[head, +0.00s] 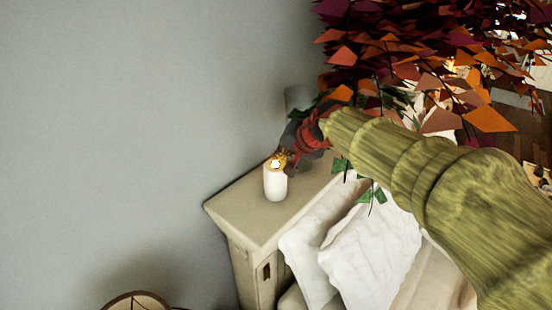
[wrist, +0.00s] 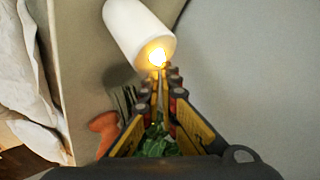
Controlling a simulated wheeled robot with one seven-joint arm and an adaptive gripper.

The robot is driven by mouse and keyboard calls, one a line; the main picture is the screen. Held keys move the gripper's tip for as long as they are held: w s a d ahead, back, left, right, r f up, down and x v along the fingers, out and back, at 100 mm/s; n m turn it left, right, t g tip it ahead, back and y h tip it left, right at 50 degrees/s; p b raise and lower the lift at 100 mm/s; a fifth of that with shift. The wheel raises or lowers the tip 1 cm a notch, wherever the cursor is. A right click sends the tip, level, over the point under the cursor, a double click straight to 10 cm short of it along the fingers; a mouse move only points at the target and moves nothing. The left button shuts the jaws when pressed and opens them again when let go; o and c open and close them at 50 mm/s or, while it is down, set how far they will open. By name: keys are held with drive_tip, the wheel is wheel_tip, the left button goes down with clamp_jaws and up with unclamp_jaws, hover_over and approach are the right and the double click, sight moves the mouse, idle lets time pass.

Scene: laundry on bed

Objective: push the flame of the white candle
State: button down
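The white candle (head: 275,184) stands upright on the cabinet top near the wall, with its flame (head: 275,164) lit. My gripper (head: 283,157) is at the candle's top, on its far right side, partly hidden by glare and small size. In the wrist view the candle (wrist: 136,30) is at the top centre, its flame (wrist: 157,57) glowing at its upper end. My gripper's fingertips (wrist: 162,76) are close together and point at the flame, just short of or at it. I cannot tell whether they touch. Nothing is seen held between the tips.
Orange and purple foliage (head: 420,60) hangs at the upper right. A grey wall (head: 120,130) fills the left.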

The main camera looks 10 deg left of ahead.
sight(282, 166)
drive_tip(key=shift+s+f, duration=0.1)
drive_tip(key=shift+f, duration=0.2)
drive_tip(key=shift+a+r+p, duration=0.1)
drive_tip(key=shift+r+p, duration=2)
drive_tip(key=shift+r, duration=1.25)
drive_tip(key=shift+f+n, duration=0.25)
drive_tip(key=shift+n, duration=0.05)
drive_tip(key=s+d+f+g+h+b, duration=0.1)
drive_tip(key=s+d+f+h+b, duration=0.1)
drive_tip(key=s+d+f+b, duration=0.9)
drive_tip(key=s+d+f+n+g+h+b, duration=0.1)
drive_tip(key=s+d+f+h+b, duration=0.2)
drive_tip(key=s+d+f+b, duration=0.8)
drive_tip(key=shift+s+d+f, duration=3.4)
drive_tip(key=shift+s+f, duration=1.95)
drive_tip(key=shift+s, duration=0.4)
